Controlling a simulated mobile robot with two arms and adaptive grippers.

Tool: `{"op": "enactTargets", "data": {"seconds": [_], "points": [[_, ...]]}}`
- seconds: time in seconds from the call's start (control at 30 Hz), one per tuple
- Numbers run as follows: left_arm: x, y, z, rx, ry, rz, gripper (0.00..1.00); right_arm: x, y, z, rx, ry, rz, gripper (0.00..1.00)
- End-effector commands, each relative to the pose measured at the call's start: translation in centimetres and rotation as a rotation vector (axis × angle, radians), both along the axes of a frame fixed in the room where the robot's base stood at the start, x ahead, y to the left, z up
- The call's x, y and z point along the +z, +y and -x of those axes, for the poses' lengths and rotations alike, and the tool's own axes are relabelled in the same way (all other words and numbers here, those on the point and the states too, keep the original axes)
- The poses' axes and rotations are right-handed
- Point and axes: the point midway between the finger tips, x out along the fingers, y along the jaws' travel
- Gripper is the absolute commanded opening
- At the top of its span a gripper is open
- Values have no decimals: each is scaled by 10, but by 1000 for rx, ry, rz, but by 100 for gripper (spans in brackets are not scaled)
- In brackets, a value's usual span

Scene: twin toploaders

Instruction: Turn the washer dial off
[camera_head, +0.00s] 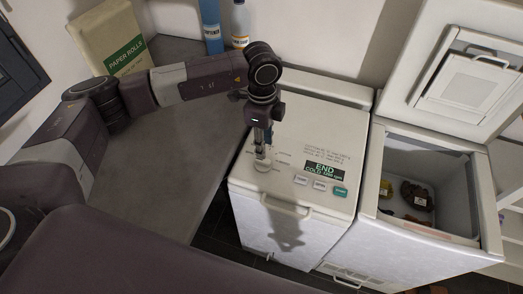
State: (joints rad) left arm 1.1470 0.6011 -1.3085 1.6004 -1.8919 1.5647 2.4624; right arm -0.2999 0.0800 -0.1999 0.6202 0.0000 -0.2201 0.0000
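The closed white toploader (300,135) stands in the middle, with a handle (287,207) at its front edge. My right gripper is not in view.
A second toploader (373,200) on the right has its lid (462,75) raised, with a few dark items inside. A grey counter (165,165) lies left, holding a paper rolls box (108,40) and bottles (211,25) at the back.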

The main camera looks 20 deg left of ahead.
Motion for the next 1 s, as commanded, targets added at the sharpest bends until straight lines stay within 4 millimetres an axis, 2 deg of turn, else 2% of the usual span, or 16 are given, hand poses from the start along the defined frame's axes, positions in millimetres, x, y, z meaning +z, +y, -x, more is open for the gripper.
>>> {"op": "enactTargets", "data": {"seconds": [0.07, 0.17, 0.5, 0.6, 0.93, 1.0], "points": [[0, 11, -3, 23, -3, -37, 30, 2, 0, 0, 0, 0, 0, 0], [-7, 13, -3, 30, 0, -44, 30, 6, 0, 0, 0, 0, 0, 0], [-59, 11, -2, 26, 1, -40, 30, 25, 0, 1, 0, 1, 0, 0], [-69, 11, -2, 25, -1, -38, 30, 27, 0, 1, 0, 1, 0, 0], [-76, 11, -2, 24, -3, -38, 30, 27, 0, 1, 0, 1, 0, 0], [-76, 11, -2, 24, -3, -38, 24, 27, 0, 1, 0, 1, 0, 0]]}}
